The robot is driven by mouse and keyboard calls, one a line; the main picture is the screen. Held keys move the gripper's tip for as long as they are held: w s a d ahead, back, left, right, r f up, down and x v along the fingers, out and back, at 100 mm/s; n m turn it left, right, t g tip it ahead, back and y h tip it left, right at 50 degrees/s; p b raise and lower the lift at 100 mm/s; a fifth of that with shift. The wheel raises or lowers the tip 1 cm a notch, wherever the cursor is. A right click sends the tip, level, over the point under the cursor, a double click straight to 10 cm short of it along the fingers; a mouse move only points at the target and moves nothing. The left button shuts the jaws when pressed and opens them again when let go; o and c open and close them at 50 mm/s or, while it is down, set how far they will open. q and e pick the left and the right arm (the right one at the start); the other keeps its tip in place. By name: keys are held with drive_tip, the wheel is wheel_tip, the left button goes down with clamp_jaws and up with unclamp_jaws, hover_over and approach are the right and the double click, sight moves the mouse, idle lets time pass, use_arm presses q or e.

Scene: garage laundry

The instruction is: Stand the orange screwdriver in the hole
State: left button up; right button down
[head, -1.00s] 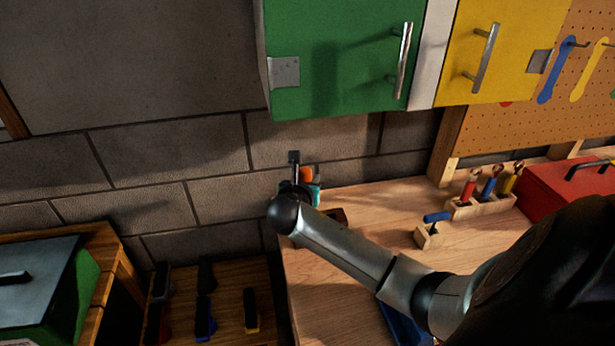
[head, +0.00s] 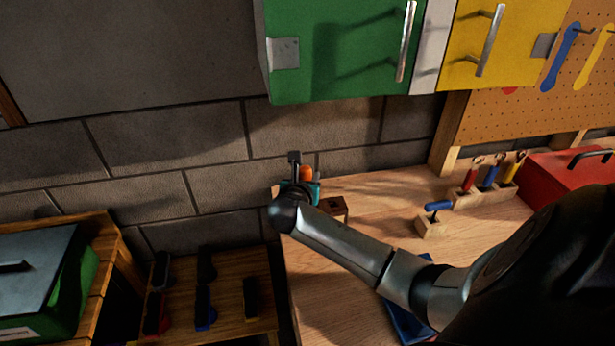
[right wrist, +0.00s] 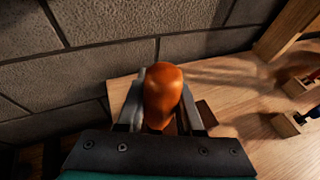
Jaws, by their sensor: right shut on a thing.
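The orange screwdriver's handle (right wrist: 164,92) stands up between the two grey fingers of my right gripper (right wrist: 163,108), which is shut on it. In the head view the orange handle (head: 306,173) shows small beside the teal part of my right gripper (head: 299,183), at the bench's far left end. The screwdriver's shaft and tip are hidden. A small brown wooden block with a dark hole in its top (head: 333,207) stands on the bench just right of the gripper. Part of it shows behind the right finger in the wrist view (right wrist: 206,113). My left gripper is not in view.
Right along the bench (head: 375,205) are a small block with a blue-handled tool (head: 432,225), a wooden rack of several tools (head: 485,193) and a red toolbox (head: 567,178). A blue tray (head: 405,318) lies under my arm. A green cabinet (head: 335,50) hangs above.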

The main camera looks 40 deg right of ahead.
drive_tip(key=shift+f, duration=0.15)
drive_tip(key=shift+f+b, duration=0.75)
drive_tip(key=shift+f, duration=1)
drive_tip(key=shift+c, duration=2.4)
unclamp_jaws()
drive_tip(key=p+v, duration=0.2)
drive_tip(key=v, duration=1.3)
drive_tip(key=shift+p, duration=0.35)
drive_tip(key=shift+s+a+f, duration=0.1)
drive_tip(key=shift+a, duration=0.1)
